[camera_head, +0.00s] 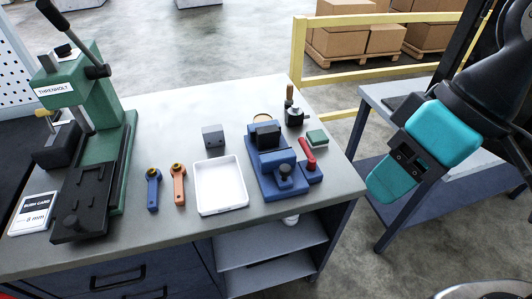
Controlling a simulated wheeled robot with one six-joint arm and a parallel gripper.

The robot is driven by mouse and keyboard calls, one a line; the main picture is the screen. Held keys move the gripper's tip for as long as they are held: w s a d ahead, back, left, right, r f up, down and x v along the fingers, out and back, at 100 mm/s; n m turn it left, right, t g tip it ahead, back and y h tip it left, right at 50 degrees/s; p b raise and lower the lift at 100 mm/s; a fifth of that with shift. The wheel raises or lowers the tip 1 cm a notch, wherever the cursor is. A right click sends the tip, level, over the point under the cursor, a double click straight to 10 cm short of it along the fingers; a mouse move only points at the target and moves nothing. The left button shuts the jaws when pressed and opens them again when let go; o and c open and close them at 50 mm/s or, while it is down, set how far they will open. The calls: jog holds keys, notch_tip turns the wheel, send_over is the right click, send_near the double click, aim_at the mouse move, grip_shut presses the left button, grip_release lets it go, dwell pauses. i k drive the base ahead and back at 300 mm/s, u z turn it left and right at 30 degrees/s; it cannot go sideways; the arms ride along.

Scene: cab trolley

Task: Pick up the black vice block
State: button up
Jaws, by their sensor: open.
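A black block (267,133) sits at the top of the blue vice (264,175), between its blue parts, on the grey workbench. Whether it is loose or clamped I cannot tell. Another dark block (56,147) stands at the left beside the green press, with a small tool on top. A small grey block (213,136) stands alone left of the vice. My gripper (408,158), with teal sides, is at the right, above and beyond the bench's right edge, well apart from the vice. It is open, and I see nothing held in it.
A white tray (220,186) lies left of the vice. A red-handled tool (307,153), a green block (317,138) and a small black item with a wooden handle (294,113) are close to its right. Blue and orange tools (178,184) lie farther left. A tall green press (95,115) stands at left.

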aim_at(268, 137)
jog(key=k, duration=0.95)
jog(key=z, duration=0.8)
jog(key=i, duration=1.5)
jog(key=u, duration=0.7)
jog(key=i, duration=0.55)
jog(key=u, duration=0.5)
